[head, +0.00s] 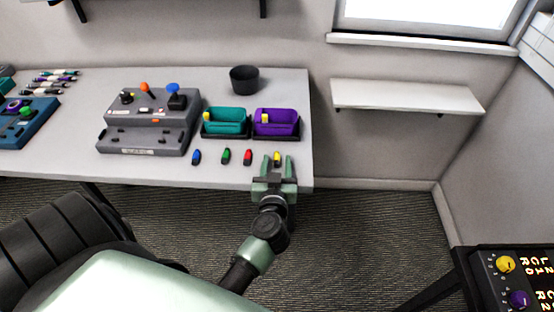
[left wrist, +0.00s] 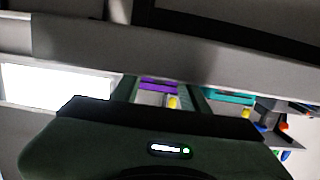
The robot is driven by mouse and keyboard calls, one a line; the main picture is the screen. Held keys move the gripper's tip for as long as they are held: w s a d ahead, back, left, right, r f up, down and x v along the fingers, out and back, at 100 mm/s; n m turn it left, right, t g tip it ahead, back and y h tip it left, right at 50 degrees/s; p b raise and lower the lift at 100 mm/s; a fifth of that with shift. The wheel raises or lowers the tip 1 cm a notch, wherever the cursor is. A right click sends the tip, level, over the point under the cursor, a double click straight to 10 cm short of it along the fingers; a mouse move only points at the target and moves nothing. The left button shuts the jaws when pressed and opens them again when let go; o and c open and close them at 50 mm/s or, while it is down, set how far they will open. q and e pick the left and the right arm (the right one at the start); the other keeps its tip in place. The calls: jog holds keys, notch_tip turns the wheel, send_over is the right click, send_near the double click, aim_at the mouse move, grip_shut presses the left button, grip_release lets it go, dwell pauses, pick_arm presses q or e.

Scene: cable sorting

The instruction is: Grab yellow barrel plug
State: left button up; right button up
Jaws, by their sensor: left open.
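The yellow barrel plug (head: 277,157) lies near the front right edge of the table, at the right end of a row with blue (head: 196,157), green (head: 226,155) and red (head: 248,157) plugs. My left gripper (head: 277,165) is open at the table's front edge, its two fingers on either side of the yellow plug. It looks empty. In the left wrist view the yellow plug (left wrist: 173,102) shows between the fingers (left wrist: 162,100). I cannot tell whether a finger touches it. My right gripper is not in view.
A grey control box (head: 148,124) stands left. A dark panel with knobs (head: 506,275) is at lower right.

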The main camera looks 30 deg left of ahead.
pick_arm(q)
jog(key=shift+w+a+f, duration=0.1)
jog(key=shift+w+a, duration=0.15)
jog(key=shift+w, duration=0.15)
jog(key=shift+c, duration=0.4)
grip_shut()
